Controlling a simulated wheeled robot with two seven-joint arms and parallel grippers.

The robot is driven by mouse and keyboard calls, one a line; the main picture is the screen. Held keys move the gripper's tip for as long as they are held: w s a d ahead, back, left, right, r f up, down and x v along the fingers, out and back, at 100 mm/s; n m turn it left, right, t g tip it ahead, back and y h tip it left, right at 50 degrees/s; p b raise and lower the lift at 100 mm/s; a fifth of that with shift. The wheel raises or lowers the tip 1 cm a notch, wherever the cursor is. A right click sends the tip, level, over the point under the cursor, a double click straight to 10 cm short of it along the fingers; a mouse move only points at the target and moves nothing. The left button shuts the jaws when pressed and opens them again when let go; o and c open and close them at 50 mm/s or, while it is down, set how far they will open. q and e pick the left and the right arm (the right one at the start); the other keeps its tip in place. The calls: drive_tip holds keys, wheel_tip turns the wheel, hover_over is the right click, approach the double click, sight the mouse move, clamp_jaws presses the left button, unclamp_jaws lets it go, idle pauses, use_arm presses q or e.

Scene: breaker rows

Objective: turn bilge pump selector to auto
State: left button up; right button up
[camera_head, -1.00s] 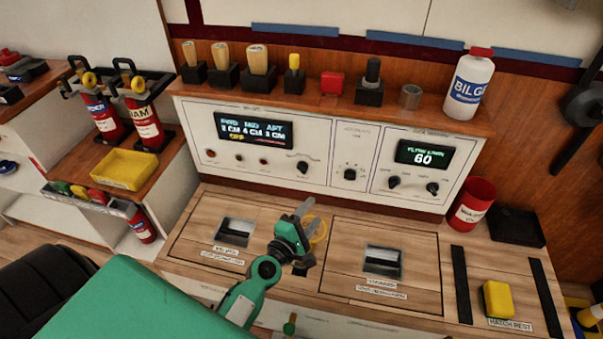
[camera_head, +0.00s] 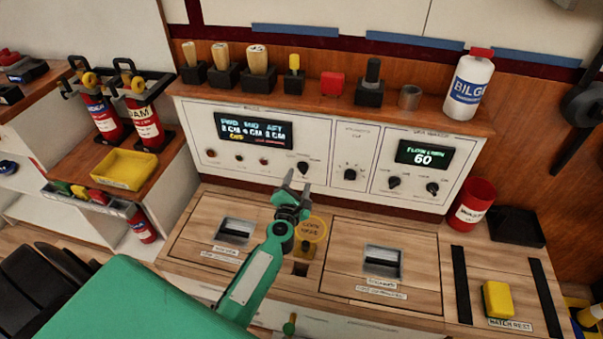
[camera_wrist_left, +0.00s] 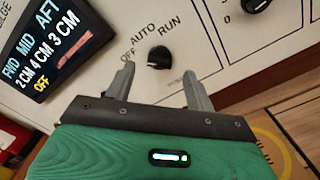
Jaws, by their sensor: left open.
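The bilge pump selector is a black knob (camera_head: 303,168) low on the left panel. In the left wrist view the knob (camera_wrist_left: 158,57) has OFF, AUTO and RUN printed around its upper side. Which mark it points at is hard to tell. The bilge display (camera_head: 254,130) reads FWD, MID, AFT; in the left wrist view it (camera_wrist_left: 45,42) shows OFF in yellow. My left gripper (camera_head: 298,184) is open and empty, just below and in front of the knob. In the left wrist view its fingertips (camera_wrist_left: 158,73) are spread to either side of the knob, apparently short of it. My right gripper is out of view.
More knobs (camera_head: 350,174) and a second display (camera_head: 424,155) sit to the right on the panel. A yellow round tag (camera_head: 311,229) stands behind my left wrist. Hatches with recessed handles (camera_head: 383,262) lie below. A shelf of tools and a bottle (camera_head: 468,85) runs above.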

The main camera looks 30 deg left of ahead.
sight(303, 172)
use_arm(q)
drive_tip(key=shift+x, duration=2.3)
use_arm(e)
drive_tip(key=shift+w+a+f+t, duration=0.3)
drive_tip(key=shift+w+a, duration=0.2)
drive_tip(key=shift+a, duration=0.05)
use_arm(q)
drive_tip(key=c, duration=1)
drive_tip(key=shift+o, duration=0.2)
drive_tip(key=shift+m, duration=0.7)
drive_tip(key=m+p, duration=0.3)
drive_tip(key=m, duration=0.2)
drive_tip(key=shift+d, duration=0.1)
drive_tip(key=shift+f+m+p, duration=0.2)
drive_tip(key=shift+m+p, duration=0.4)
drive_tip(key=shift+m, duration=0.8)
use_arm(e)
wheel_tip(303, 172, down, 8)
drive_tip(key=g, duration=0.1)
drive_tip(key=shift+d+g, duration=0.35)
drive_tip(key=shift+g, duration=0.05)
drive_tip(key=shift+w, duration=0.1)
